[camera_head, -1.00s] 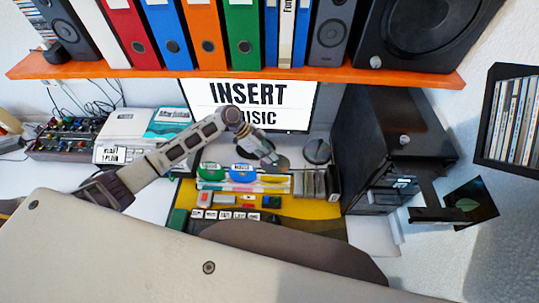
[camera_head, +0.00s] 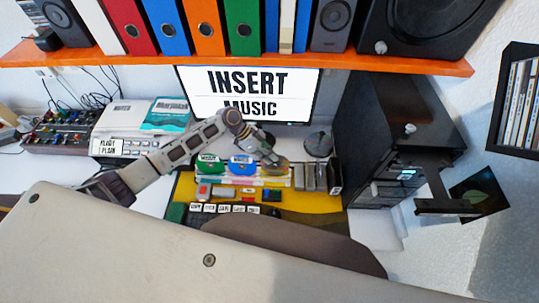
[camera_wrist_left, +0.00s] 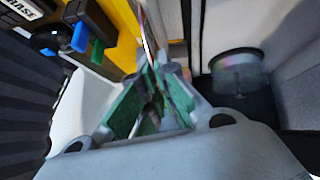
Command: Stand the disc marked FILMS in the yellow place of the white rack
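The white rack (camera_head: 244,182) stands on the yellow mat behind the keyboard. It holds a green disc (camera_head: 209,166) at its left and a blue disc (camera_head: 241,166) in the middle. My left gripper (camera_head: 270,157) is over the rack's right part, where the yellow place is. A thin disc (camera_head: 277,172) hangs below it, in front of or in the yellow place; I cannot tell if it touches the rack. In the left wrist view the green-padded fingers (camera_wrist_left: 152,92) are shut on this disc, seen edge-on (camera_wrist_left: 151,38). Its marking is not readable. My right gripper is not in view.
Grey cases (camera_head: 315,178) stand close to the rack's right. A round dark disc on a stand (camera_head: 319,145) is behind them, before the monitor (camera_head: 247,92). A black tower (camera_head: 385,130) stands at right. An orange shelf (camera_head: 230,60) runs above.

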